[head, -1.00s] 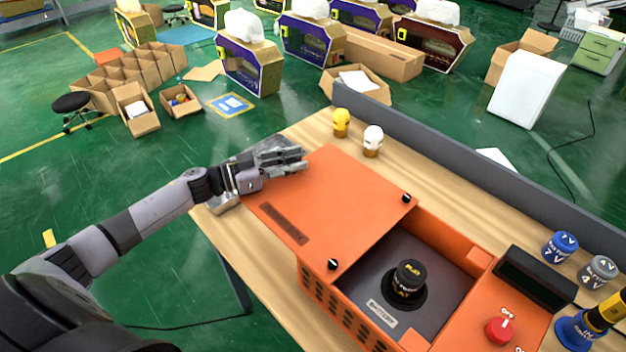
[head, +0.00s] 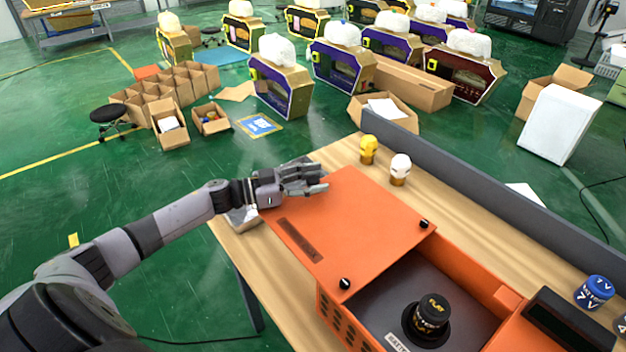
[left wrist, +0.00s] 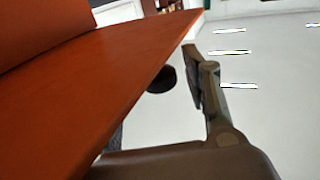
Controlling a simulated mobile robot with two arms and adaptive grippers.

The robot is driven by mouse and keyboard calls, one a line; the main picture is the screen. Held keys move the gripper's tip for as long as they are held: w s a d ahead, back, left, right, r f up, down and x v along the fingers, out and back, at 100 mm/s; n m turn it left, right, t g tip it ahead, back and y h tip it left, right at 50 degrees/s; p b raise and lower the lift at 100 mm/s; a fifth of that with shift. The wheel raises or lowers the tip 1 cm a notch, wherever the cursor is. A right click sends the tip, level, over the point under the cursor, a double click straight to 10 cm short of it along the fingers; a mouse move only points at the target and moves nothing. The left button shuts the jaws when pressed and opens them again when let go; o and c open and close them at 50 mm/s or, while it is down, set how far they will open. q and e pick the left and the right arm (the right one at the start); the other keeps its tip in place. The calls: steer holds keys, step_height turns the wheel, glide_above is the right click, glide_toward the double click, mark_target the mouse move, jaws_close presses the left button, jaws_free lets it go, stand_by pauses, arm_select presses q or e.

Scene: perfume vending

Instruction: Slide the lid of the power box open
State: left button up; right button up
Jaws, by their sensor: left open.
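The power box (head: 465,258) is orange and stands on a wooden table. Its flat orange lid (head: 350,220) is displaced to the left and overhangs the box's left side. The right part of the box is uncovered, showing a dark compartment with a black and gold knob (head: 431,315). My left gripper (head: 318,179) is open at the lid's far left corner, its fingers near the edge. In the left wrist view the orange lid (left wrist: 90,85) fills the left side, with one finger beside its edge; contact cannot be told. My right gripper is out of view.
A yellow head figure (head: 368,150) and a white one (head: 400,168) stand behind the lid. A grey partition (head: 480,180) runs along the table's back edge. A blue 7 V battery (head: 595,292) stands at the right. Table to the left of the box is mostly bare.

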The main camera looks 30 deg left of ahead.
arm_select(q)
steer(key=shift+s+a, duration=0.1)
steer(key=shift+a, duration=0.05)
steer(key=v, duration=1.1)
steer(key=shift+s+a, duration=0.25)
